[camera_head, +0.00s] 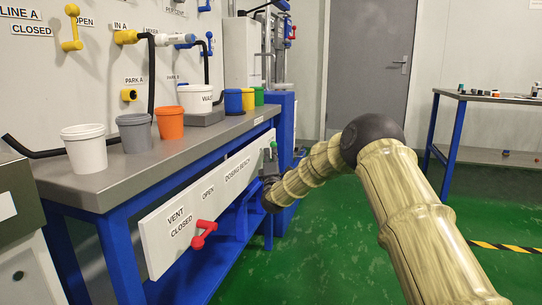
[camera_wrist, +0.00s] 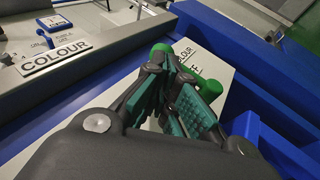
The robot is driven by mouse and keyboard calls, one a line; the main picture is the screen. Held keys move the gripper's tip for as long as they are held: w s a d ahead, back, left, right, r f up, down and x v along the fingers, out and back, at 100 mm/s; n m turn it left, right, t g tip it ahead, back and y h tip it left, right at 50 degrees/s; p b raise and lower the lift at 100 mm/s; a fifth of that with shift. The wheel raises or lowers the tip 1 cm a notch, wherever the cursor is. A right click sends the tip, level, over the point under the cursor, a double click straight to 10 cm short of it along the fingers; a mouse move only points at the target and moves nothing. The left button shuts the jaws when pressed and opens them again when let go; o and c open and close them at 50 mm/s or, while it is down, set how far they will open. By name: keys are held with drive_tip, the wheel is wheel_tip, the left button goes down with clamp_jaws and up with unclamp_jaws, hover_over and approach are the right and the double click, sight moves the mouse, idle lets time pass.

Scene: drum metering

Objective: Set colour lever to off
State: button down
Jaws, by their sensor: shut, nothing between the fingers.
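The colour lever is green; in the wrist view its rounded green end (camera_wrist: 162,48) shows just beyond my fingertips, and another green part (camera_wrist: 210,88) shows behind the right finger. My gripper (camera_wrist: 174,62) has teal pads and is shut and empty, right beside the lever; I cannot tell whether they touch. The fingers hide the middle of the lever, so its exact position is unclear. A white panel (camera_wrist: 222,70) carries a "COLOUR" label and a partly covered label ending in "FF". In the head view my gripper (camera_head: 269,172) is at the far end of the bench's front panel.
The front panel (camera_head: 160,225) also bears a red vent lever (camera_head: 204,231). White (camera_head: 84,148), grey (camera_head: 135,132) and orange (camera_head: 170,122) cups stand on the bench (camera_head: 120,182). Blue bench framing (camera_wrist: 265,125) lies close right of my gripper. Green floor to the right is open.

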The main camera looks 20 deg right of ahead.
drive_tip(key=shift+r+p, duration=0.25)
drive_tip(key=shift+p, duration=0.65)
drive_tip(key=shift+w+f+g+p, duration=0.1)
drive_tip(key=shift+g+p, duration=0.2)
drive_tip(key=shift+p, duration=0.3)
